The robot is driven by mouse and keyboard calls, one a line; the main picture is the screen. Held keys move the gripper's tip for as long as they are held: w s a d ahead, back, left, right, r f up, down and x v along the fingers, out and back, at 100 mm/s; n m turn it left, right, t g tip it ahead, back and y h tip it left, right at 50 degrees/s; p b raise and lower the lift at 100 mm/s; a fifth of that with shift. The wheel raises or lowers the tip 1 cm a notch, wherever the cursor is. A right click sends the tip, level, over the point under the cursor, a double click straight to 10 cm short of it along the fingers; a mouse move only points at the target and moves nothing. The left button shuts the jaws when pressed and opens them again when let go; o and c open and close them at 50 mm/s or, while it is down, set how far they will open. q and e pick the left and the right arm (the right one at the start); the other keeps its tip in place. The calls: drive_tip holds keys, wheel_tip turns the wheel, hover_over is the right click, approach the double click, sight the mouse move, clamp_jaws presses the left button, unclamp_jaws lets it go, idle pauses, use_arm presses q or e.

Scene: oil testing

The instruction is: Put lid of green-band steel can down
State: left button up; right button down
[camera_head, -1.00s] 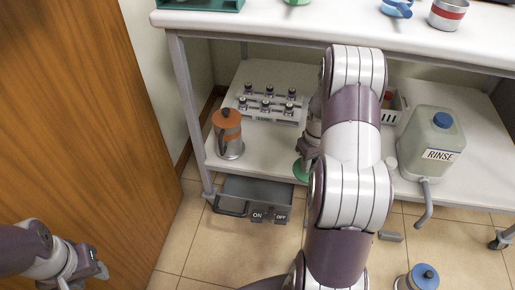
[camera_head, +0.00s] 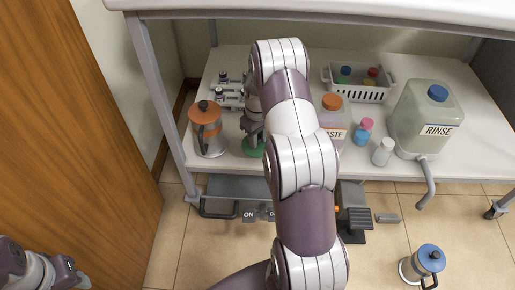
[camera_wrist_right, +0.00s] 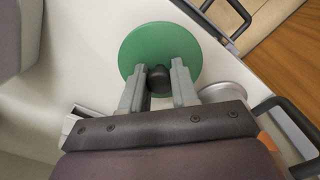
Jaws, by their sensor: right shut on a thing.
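The green lid (camera_head: 252,147) is a flat disc with a black knob (camera_wrist_right: 158,80). My right gripper (camera_head: 252,128) is shut on the knob, with one grey finger on each side of it in the right wrist view. The lid is at the lower shelf, just right of the orange-band steel can. I cannot tell whether the lid touches the shelf. The green-band can itself is not visible. My left wrist (camera_head: 45,272) shows at the lower left, and its fingers cannot be made out.
The orange-band can (camera_head: 208,135) stands close left of the lid. On the shelf (camera_head: 225,172) are a sample rack (camera_head: 230,90), a waste bottle (camera_head: 331,120), small bottles (camera_head: 383,152), a white basket (camera_head: 358,92) and a rinse container (camera_head: 425,112). A blue-topped can (camera_head: 424,262) stands on the floor.

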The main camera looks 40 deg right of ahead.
wheel_tip(320, 180, down, 4)
drive_tip(key=shift+r+b, duration=0.15)
drive_tip(key=shift+b, duration=0.75)
drive_tip(key=shift+r, duration=0.2)
drive_tip(key=shift+f, duration=0.15)
drive_tip(key=c, duration=0.9)
unclamp_jaws()
drive_tip(key=shift+o, duration=0.2)
